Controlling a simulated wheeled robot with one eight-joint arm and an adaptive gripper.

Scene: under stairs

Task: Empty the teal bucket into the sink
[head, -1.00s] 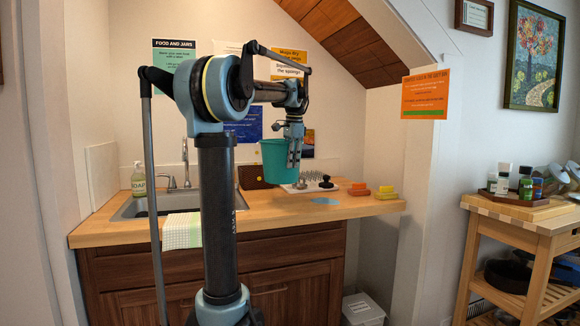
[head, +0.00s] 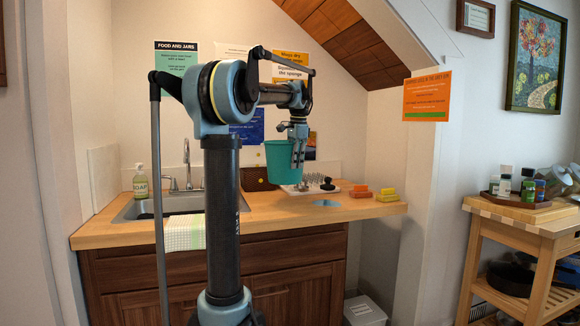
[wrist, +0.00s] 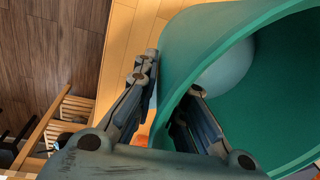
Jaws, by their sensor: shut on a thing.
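The teal bucket (head: 280,163) hangs upright in the air above the counter, right of the sink. My gripper (head: 297,160) is shut on its right wall, with one finger outside and one inside the rim. The wrist view shows the bucket (wrist: 185,50) close up with my gripper's fingers (wrist: 165,105) on either side of the wall. Something pale and rounded (wrist: 224,68) shows inside the bucket; I cannot tell what it is. The sink (head: 150,207) is set in the counter at the left, partly hidden behind my arm.
A soap bottle (head: 141,182) and faucet (head: 187,170) stand behind the sink. A checkered towel (head: 184,233) hangs over its front edge. A drying rack (head: 318,184), brown box (head: 257,177), and orange and yellow sponges (head: 387,195) sit on the wooden counter (head: 290,213).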

